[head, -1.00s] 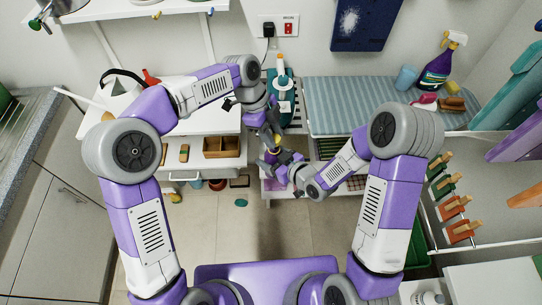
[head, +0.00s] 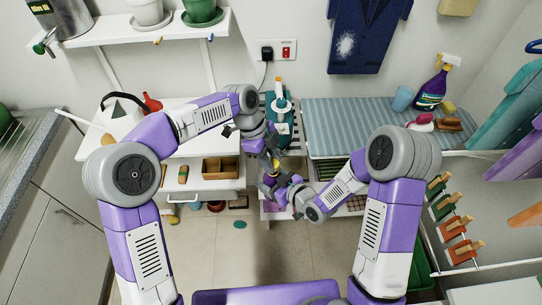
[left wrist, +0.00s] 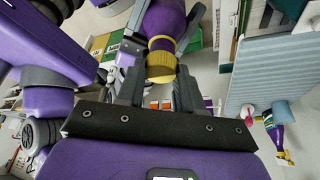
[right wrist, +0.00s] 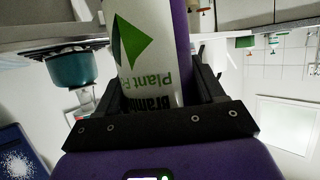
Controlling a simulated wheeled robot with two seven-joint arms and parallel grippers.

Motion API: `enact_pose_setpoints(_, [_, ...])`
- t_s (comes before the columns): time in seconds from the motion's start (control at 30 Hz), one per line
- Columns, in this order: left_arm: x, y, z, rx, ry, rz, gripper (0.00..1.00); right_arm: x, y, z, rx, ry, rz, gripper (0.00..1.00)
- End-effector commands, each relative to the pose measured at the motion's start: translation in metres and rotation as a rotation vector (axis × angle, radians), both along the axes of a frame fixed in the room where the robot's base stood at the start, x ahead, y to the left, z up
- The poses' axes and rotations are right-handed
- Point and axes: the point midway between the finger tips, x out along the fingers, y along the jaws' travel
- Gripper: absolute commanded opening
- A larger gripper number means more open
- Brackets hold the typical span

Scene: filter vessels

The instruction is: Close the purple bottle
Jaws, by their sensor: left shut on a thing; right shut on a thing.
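The purple bottle (head: 268,181) is between my two grippers in the head view, small and partly hidden. In the left wrist view its purple shoulder (left wrist: 162,20) narrows to a yellow band and a ribbed yellow cap (left wrist: 160,66). My left gripper (head: 273,158) is shut on the yellow cap, one finger on each side. The cap lines up with the neck; I cannot tell how tightly it sits. My right gripper (head: 277,186) is shut around the bottle's body. The right wrist view shows its white label (right wrist: 145,50) with a green mark between the fingers.
A teal iron-like appliance (head: 282,105) stands behind the grippers. A striped ironing surface (head: 350,122) is to the right, with a purple spray bottle (head: 431,91) on it.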

Motion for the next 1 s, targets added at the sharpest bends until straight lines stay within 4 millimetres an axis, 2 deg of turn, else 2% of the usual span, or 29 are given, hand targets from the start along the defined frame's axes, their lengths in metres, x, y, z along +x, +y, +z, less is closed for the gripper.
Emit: enact_pose_setpoints(1.0, [-0.0001,-0.0002,-0.0118,0.0,0.001,0.0,0.08,0.0003,0.0002,0.0006,0.001,-0.002,0.0,0.13])
